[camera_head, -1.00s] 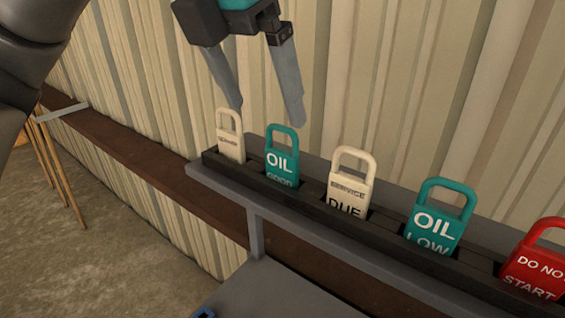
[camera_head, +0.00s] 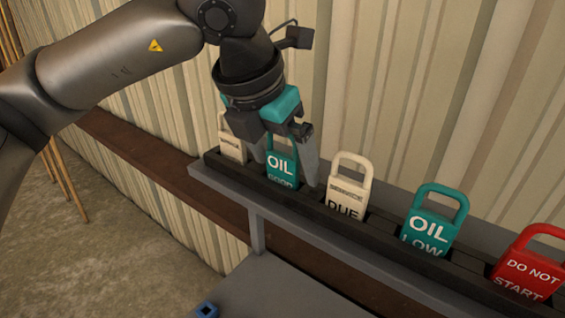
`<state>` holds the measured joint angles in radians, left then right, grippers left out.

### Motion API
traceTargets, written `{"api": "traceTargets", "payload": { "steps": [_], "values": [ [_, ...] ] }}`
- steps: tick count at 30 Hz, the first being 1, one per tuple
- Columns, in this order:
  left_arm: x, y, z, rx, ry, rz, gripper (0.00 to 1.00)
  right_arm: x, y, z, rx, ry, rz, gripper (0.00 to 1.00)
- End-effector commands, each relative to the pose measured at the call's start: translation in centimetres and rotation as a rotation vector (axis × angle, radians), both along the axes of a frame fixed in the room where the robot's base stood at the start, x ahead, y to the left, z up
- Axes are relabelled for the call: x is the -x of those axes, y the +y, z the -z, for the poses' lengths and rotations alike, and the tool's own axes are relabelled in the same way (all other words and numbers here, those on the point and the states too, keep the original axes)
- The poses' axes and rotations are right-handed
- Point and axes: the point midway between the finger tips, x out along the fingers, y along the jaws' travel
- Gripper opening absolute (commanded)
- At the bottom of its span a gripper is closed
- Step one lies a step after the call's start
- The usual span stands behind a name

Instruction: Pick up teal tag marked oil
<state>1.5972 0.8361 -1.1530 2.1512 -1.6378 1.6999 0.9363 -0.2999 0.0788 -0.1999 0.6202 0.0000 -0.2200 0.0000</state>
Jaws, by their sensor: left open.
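A teal tag (camera_head: 281,167) reading OIL GOOD stands upright in a slot of the dark rack (camera_head: 333,214). My left gripper (camera_head: 284,172) is open and lowered over it, with one finger on each side of the tag. I cannot tell whether the fingers touch the tag. A second teal tag (camera_head: 431,226), reading OIL LOW, stands further right in the rack. My right gripper is not in view.
A cream tag (camera_head: 233,151) stands close left of the gripper, partly hidden. A cream SERVICE DUE tag (camera_head: 347,190) stands close right. A red DO NOT START tag (camera_head: 527,270) is at the far right. The corrugated wall (camera_head: 430,90) rises behind the rack.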

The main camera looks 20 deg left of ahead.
Motion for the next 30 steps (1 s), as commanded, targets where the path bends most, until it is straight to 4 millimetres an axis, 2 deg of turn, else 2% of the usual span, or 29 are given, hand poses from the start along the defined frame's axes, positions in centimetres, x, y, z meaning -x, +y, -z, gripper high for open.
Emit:
{"api": "traceTargets", "payload": {
  "steps": [2,24,30],
  "values": [
    [0.00,0.02,-0.03,0.000,0.000,0.000,0.97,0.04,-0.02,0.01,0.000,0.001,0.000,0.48],
    [0.00,0.02,-0.09,-0.001,0.000,-0.001,0.13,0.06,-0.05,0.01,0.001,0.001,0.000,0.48],
    [0.00,0.02,-0.09,0.001,-0.001,-0.001,0.11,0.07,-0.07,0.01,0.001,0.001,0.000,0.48]
  ]
}}
